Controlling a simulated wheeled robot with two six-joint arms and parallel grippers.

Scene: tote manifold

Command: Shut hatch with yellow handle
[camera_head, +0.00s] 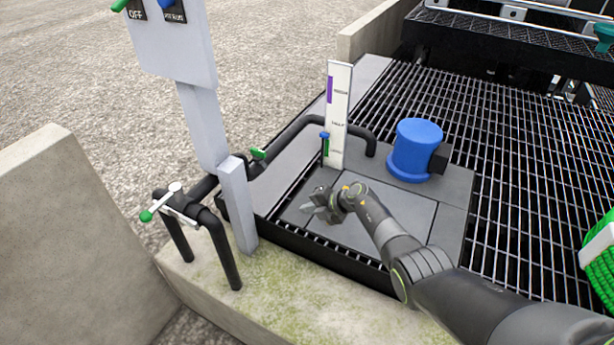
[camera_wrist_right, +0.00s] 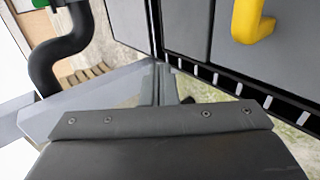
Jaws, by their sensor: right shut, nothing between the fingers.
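The hatch is a grey panel (camera_head: 391,209) in the deck; in the head view it looks level with the grey plates around it. In the wrist view a yellow handle (camera_wrist_right: 248,20) stands on a grey panel (camera_wrist_right: 205,22) at the upper right. In the head view my right arm hides most or all of that handle. My right gripper (camera_head: 314,205) is shut and empty, low over the hatch's left part; I cannot tell whether it touches. Its fingers also show in the wrist view (camera_wrist_right: 160,85), left of the handle. My left gripper is not in view.
A blue cylinder (camera_head: 416,146) stands behind the hatch, and a white gauge board (camera_head: 338,112) behind left. Dark pipes (camera_head: 300,127) and a grey post (camera_head: 237,203) stand to the left. Open grating (camera_head: 520,170) lies to the right, with a green crate (camera_head: 602,250) at the edge.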

